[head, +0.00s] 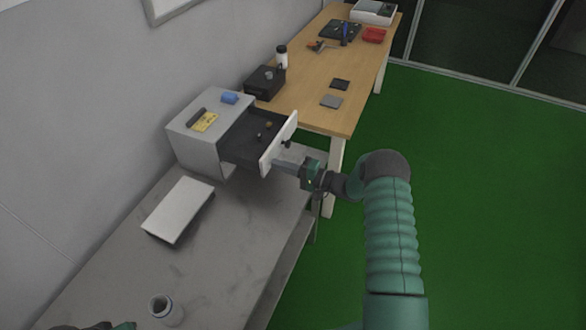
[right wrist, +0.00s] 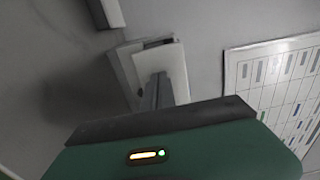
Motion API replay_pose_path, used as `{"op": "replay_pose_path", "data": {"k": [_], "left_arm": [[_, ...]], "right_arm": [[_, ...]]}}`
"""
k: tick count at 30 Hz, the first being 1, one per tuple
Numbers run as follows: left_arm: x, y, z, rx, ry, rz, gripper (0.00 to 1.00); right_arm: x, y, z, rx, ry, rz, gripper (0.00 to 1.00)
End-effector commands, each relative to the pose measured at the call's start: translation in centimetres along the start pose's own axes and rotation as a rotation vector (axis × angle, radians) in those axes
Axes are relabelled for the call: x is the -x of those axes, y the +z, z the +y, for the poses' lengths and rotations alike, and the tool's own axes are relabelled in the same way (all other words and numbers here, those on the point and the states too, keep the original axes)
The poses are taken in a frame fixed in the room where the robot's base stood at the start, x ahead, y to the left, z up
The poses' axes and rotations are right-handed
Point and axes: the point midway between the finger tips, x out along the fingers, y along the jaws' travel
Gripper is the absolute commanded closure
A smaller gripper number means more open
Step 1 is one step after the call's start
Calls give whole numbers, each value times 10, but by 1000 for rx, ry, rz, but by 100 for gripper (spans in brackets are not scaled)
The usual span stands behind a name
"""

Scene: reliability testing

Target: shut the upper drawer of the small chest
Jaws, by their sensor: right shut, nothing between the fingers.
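The small white-grey chest (head: 196,148) stands on the grey bench against the wall. Its upper drawer (head: 243,140) is pulled out, with a dark interior and a few small items inside. The drawer's white front (head: 270,155) faces right and also shows in the right wrist view (right wrist: 173,62). My right gripper (head: 276,165) is shut and empty, its fingertips at the lower near part of the drawer front; I cannot tell whether they touch. The shut fingers also show in the right wrist view (right wrist: 157,88). Only a dark and green bit of my left gripper (head: 95,326) shows at the bottom edge.
A white flat box (head: 180,205) and a jar (head: 162,304) are on the grey bench (head: 225,255). A wooden table (head: 310,85) with several items stands behind. Green floor is clear at right.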

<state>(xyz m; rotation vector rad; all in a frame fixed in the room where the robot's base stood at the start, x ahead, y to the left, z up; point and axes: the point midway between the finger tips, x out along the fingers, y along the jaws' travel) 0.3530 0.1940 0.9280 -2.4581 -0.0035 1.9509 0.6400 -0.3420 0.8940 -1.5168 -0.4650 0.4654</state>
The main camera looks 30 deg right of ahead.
Motion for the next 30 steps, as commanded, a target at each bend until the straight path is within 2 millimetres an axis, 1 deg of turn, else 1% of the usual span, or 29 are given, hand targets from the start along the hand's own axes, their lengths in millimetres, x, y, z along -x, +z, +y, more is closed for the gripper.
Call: {"op": "replay_pose_path", "data": {"k": [3,13,17,20,23,30], "left_arm": [[0,0,0,0,0,0,60],[0,0,0,0,0,0,60],[-3,1,0,0,0,0,60],[-8,2,0,0,0,0,60],[-14,3,0,0,0,0,60],[-34,8,0,0,0,0,60]], "right_arm": [[-5,0,0,0,1,0,100],[-5,0,1,-1,0,0,100],[-12,0,1,0,-1,-1,100],[-24,0,2,1,-1,-2,100],[-42,0,3,1,-2,-2,100],[-96,2,5,2,-2,-4,100]]}}
